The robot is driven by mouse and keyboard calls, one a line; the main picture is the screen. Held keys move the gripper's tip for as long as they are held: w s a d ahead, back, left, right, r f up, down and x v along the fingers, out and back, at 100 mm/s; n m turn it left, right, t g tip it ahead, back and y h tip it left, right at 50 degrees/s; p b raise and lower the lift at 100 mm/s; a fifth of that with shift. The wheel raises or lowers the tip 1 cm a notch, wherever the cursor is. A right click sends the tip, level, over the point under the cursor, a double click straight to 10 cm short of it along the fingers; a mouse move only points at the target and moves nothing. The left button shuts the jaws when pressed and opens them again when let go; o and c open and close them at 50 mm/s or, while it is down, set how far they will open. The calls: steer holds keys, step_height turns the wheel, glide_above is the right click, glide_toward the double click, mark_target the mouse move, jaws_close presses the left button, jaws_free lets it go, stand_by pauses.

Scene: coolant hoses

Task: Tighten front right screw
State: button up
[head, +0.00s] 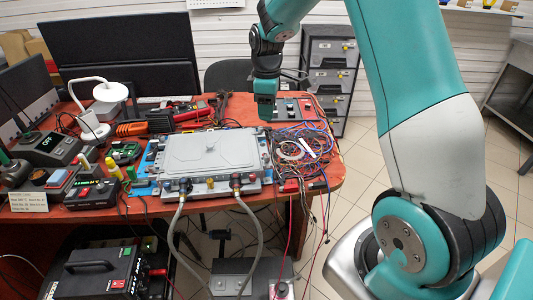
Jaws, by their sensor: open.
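A grey metal cold plate (212,152) lies flat on a grey base on the red table. A grey hose (255,232) hangs down from the right fitting, and another hose (173,232) hangs from the left one. The front right screw is too small to make out clearly. My gripper (266,110) hangs above the table behind the plate's right back corner, apart from the plate. It is open, and nothing shows in it.
Tangled coloured wires (305,150) cover the table's right end. A lamp (108,95), meters and tools crowd the left and back. A black power unit (100,272) stands low at the front left. A grey drawer cabinet (330,65) stands behind. Tiled floor is open at right.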

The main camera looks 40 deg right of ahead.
mark_target(267, 156)
step_height(267, 156, down, 16)
steer(key=shift+p, duration=0.6)
